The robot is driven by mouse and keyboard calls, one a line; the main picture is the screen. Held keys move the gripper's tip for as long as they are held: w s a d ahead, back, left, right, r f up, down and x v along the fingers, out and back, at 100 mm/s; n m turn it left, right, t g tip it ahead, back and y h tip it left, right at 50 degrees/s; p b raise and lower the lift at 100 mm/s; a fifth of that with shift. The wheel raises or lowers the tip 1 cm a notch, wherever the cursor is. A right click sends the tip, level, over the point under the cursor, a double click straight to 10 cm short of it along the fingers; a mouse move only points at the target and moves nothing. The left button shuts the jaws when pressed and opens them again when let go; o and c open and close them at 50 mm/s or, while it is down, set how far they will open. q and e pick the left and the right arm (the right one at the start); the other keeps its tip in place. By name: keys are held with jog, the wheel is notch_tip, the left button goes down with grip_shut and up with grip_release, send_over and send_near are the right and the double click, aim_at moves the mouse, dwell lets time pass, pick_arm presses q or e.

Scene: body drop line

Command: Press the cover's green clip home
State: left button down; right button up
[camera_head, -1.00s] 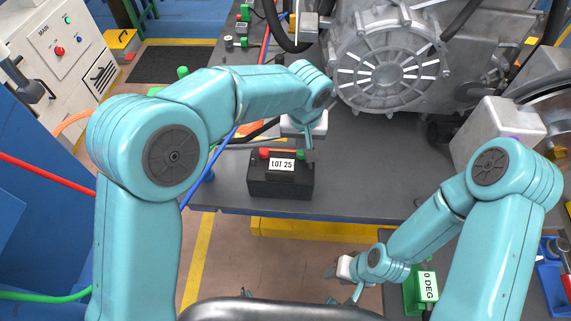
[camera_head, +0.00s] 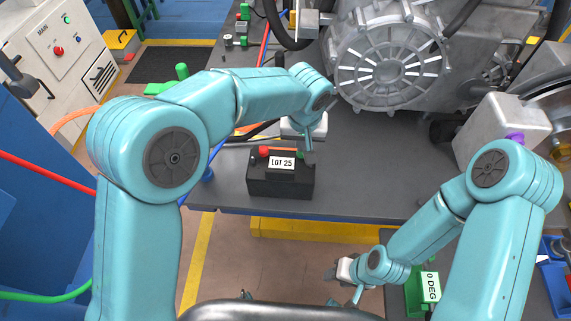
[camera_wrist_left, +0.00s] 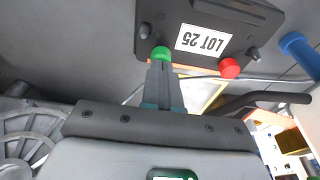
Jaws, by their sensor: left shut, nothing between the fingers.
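A black box (camera_head: 262,184) with a white LOT 25 label lies on the grey bench. Its top has a red cap (camera_head: 264,151) at the left. The green clip (camera_wrist_left: 160,52) shows in the left wrist view at the box's edge, right at the tips of my left gripper (camera_wrist_left: 160,68). The fingers are shut with nothing between them; whether they touch the clip I cannot tell. In the head view my left gripper (camera_head: 309,158) points down at the box's right end and hides the clip. My right gripper (camera_head: 335,273) hangs low, away from the box; its fingers are unclear.
A large metal housing (camera_head: 388,67) stands behind the box. A grey block (camera_head: 503,125) with a purple knob stands at the right. Hoses and cables run behind and left of the box. A green 0 DEG holder (camera_head: 427,287) is at the lower right. Bench right of the box is clear.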

pick_arm(q)
jog(key=shift+f+b, duration=0.3)
dwell(0.4)
jog(key=c, duration=1.2)
grip_release()
jog(key=shift+o, duration=0.2)
jog(key=shift+r, duration=0.15)
jog(key=shift+w+p+v, duration=0.2)
jog(key=shift+p+v, duration=0.45)
jog(key=shift+v, duration=0.3)
jog(key=shift+w+p+v, duration=0.2)
jog(key=shift+p+v, duration=0.5)
jog(key=shift+v, duration=0.25)
jog(key=shift+w+p+v, duration=0.2)
jog(key=shift+p+v, duration=0.45)
jog(key=shift+v, duration=0.3)
jog(key=shift+r, duration=0.1)
